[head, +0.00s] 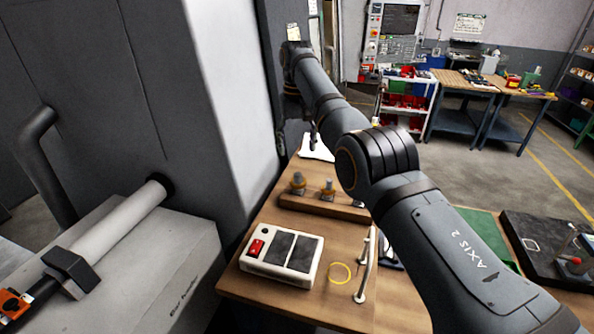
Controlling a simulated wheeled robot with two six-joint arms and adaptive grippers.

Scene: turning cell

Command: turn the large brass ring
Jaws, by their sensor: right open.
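A thin yellow ring (340,273) lies flat on the wooden bench, right of a white box with dark panels. I cannot tell whether it is brass. Two grey knobbed pieces, the left one (298,183) and the right one (328,188), stand on a wooden block and show brassy bands at their bases. My right arm reaches in from the lower right across the bench. My right gripper (313,132) is small and dark beyond the elbow, beside the grey machine wall, away from the yellow ring. Its fingers are hard to make out, and nothing shows in it. My left gripper is out of view.
The white box (283,255) has a red switch. A metal stand (366,268) is right of the ring. The tall grey machine cabinet (225,100) walls off the left side. A black tray (540,240) lies at right. Workbenches (490,85) stand across open floor.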

